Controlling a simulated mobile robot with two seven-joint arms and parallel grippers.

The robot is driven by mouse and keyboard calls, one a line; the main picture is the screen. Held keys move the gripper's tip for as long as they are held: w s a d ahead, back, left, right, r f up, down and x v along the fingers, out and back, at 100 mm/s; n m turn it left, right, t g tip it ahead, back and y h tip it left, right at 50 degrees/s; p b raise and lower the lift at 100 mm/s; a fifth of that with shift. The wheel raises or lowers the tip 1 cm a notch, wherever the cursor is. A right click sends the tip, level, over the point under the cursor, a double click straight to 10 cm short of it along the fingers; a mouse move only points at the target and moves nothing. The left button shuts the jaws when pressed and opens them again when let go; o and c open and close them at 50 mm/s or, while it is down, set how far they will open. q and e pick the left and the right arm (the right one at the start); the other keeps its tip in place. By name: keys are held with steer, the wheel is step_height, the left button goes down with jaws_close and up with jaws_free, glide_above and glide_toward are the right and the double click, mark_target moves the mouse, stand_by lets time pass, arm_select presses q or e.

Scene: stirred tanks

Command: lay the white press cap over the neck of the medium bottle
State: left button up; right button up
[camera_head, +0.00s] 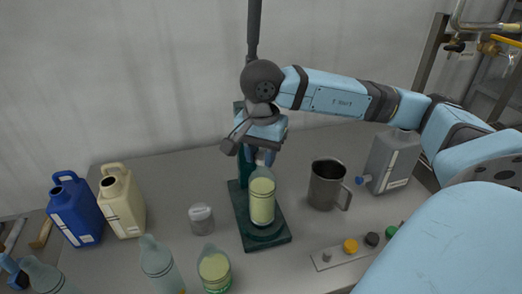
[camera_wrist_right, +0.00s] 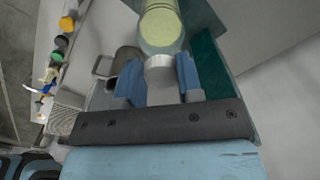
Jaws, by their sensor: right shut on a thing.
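The medium bottle (camera_head: 262,200), clear with yellow-green contents, stands upright on the dark green base of a stand (camera_head: 268,239). It also shows in the right wrist view (camera_wrist_right: 161,28). My right gripper (camera_head: 262,158) is directly above it, pointing down. In the right wrist view its blue fingers are shut on the white press cap (camera_wrist_right: 159,71), a short pale cylinder at the bottle's neck end. The fingers hide most of the cap and neck in the head view. I cannot tell whether the cap touches the neck. My left gripper is not in view.
A steel mug (camera_head: 324,185) stands just right of the stand, with a grey jug (camera_head: 393,162) behind. A small grey jar (camera_head: 201,219) and a second yellow-green bottle (camera_head: 214,270) are left. Blue (camera_head: 76,212) and cream (camera_head: 122,204) jugs stand farther left. A button panel (camera_head: 345,252) is front right.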

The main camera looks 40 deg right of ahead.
mark_target(261, 157)
steer(key=shift+f, duration=0.25)
steer(key=o, duration=0.9)
steer(key=shift+r, duration=0.1)
steer(key=shift+r, duration=0.4)
step_height(261, 157, up, 7)
steer(key=shift+r, duration=0.1)
